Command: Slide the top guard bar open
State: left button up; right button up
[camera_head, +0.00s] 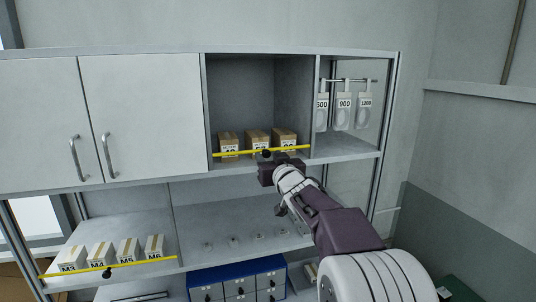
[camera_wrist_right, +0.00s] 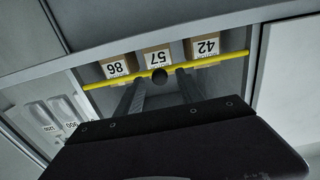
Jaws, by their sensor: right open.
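The top guard bar (camera_head: 231,154) is a thin yellow bar across the front of the open upper shelf bay. It has a round black knob (camera_head: 266,153) near its middle. In the right wrist view the bar (camera_wrist_right: 222,59) crosses the upper part, with the knob (camera_wrist_right: 159,75) on it. My right gripper (camera_head: 268,160) is at the bar's middle, at the knob. In the right wrist view its two fingers (camera_wrist_right: 159,82) are apart, one on each side of the knob, and nothing is clamped. Whether the fingers touch the bar is unclear. My left gripper is not in view.
Three cardboard boxes (camera_head: 258,136) stand behind the bar. Closed white cabinet doors (camera_head: 140,110) are to the left, hanging tagged packets (camera_head: 343,105) to the right. A lower yellow bar (camera_head: 140,264) fronts several small boxes. A blue drawer unit (camera_head: 238,272) stands below.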

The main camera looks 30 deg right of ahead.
jog(key=shift+w+d+r, duration=0.15)
jog(key=shift+d+r, duration=0.05)
jog(key=shift+d, duration=0.05)
jog(key=shift+w+a, duration=0.15)
jog(key=shift+w, duration=0.05)
jog(key=shift+w+f, duration=0.1)
jog(key=shift+w, duration=0.05)
jog(key=shift+c, duration=1)
grip_shut()
jog(key=shift+f, duration=0.1)
